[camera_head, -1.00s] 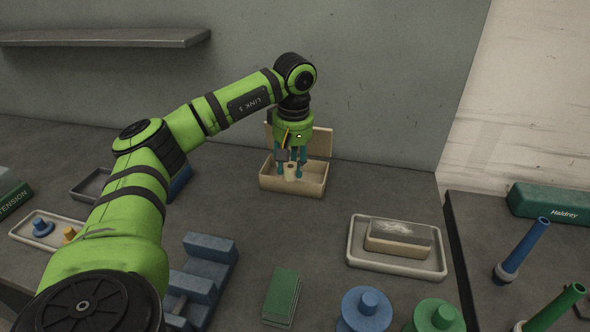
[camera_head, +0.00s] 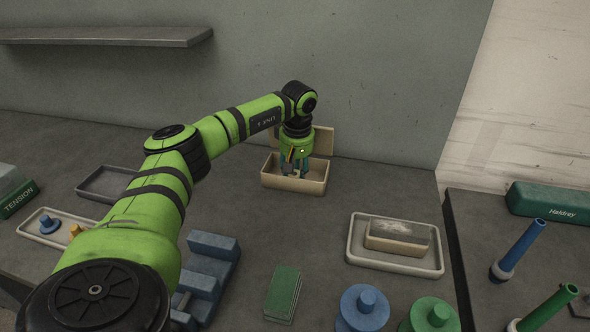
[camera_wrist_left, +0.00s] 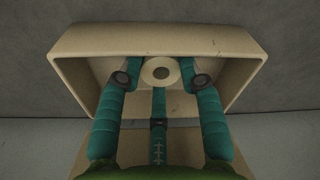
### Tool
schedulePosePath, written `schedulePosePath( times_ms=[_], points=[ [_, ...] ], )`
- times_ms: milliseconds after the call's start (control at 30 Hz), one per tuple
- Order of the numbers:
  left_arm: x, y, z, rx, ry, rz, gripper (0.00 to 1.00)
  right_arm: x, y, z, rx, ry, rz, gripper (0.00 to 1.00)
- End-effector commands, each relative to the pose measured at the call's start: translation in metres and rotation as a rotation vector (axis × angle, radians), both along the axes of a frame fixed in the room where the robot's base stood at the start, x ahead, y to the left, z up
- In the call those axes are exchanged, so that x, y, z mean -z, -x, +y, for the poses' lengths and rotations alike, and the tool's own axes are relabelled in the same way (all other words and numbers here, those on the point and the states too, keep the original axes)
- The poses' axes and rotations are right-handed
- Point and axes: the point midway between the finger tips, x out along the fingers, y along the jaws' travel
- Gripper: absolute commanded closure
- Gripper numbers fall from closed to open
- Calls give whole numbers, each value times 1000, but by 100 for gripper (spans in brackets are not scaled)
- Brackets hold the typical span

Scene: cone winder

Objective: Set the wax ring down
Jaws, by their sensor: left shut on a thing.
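The wax ring (camera_wrist_left: 160,72) is a small cream ring with a dark centre hole, seen in the left wrist view between my fingertips. My left gripper (camera_head: 296,173) reaches down into an open cream box (camera_head: 292,186) near the back wall. It is shut on the ring, with teal fingers on either side and one behind. The box also shows in the left wrist view (camera_wrist_left: 160,38), with the ring inside its outline. Whether the ring touches the box floor I cannot tell. My right gripper is out of view.
The box's lid (camera_head: 319,139) stands open behind it. A pale tray (camera_head: 372,259) with a block (camera_head: 398,240) stands at right. Green sheets (camera_head: 283,290), blue blocks (camera_head: 213,256) and flanged blue (camera_head: 362,308) and green (camera_head: 434,315) parts lie in front. The table right of the box is clear.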

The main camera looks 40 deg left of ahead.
Motion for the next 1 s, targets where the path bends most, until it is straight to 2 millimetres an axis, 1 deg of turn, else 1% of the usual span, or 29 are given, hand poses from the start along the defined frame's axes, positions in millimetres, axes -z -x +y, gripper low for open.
schedulePosePath(
  times_ms=[167, 200, 233, 533, 667, 767, 1000],
  points=[
    [2, 0, 0, 0, 0, 0, 89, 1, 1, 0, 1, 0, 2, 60],
    [2, 0, 0, 0, 0, 0, 59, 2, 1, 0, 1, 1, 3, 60],
    [2, 0, 0, 0, 0, 0, 53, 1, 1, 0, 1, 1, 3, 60],
    [1, 0, 0, 0, 1, 1, 53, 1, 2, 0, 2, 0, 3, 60],
    [-6, 0, -1, 0, 1, -2, 53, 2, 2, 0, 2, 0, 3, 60],
    [-21, 0, -2, 0, 1, -5, 53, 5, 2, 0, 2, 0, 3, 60],
    [-74, 1, -7, 1, 1, -6, 53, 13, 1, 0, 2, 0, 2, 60]
  ],
)
